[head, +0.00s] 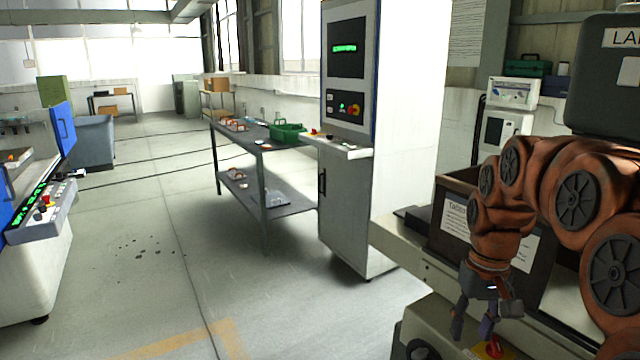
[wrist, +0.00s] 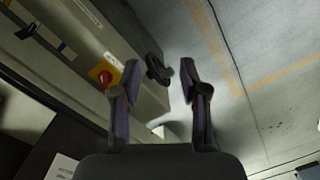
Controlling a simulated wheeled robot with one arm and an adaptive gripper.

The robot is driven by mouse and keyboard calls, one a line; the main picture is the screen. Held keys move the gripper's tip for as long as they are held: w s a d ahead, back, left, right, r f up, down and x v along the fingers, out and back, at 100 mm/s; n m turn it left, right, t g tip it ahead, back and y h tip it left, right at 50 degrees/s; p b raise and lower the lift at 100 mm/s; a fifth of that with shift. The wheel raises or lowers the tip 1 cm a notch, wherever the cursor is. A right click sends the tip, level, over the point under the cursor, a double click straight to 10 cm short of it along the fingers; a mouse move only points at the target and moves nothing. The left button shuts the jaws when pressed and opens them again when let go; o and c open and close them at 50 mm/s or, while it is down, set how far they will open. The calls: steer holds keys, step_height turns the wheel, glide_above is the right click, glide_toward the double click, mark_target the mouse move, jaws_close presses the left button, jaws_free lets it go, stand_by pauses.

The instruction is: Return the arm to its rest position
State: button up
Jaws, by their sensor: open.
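My arm is orange-brown with dark round joint covers and shows at the right of the head view. It is bent, with the wrist hanging down. Nothing is between the fingers. Below them in that view are the pale edge of my base with a red knob on a yellow plate, a black wheel-like part, and grey floor (wrist: 240,45).
A tall white control cabinet (head: 345,130) stands ahead, beside a grey workbench (head: 262,142) holding a green basket (head: 288,132). A machine with a sloped button panel (head: 45,208) is at the left. The floor between them is open, with cables lying across it.

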steer(key=s+a+p, duration=0.3)
steer(key=s+a, duration=0.1)
steer(key=s, duration=0.8)
steer(key=s+a+f+g+p, duration=0.1)
steer(key=s+a+p, duration=0.2)
steer(key=s, duration=1)
steer(key=shift+s+a+f, duration=0.2)
steer(key=shift+s+a, duration=0.05)
steer(key=shift+a, duration=0.5)
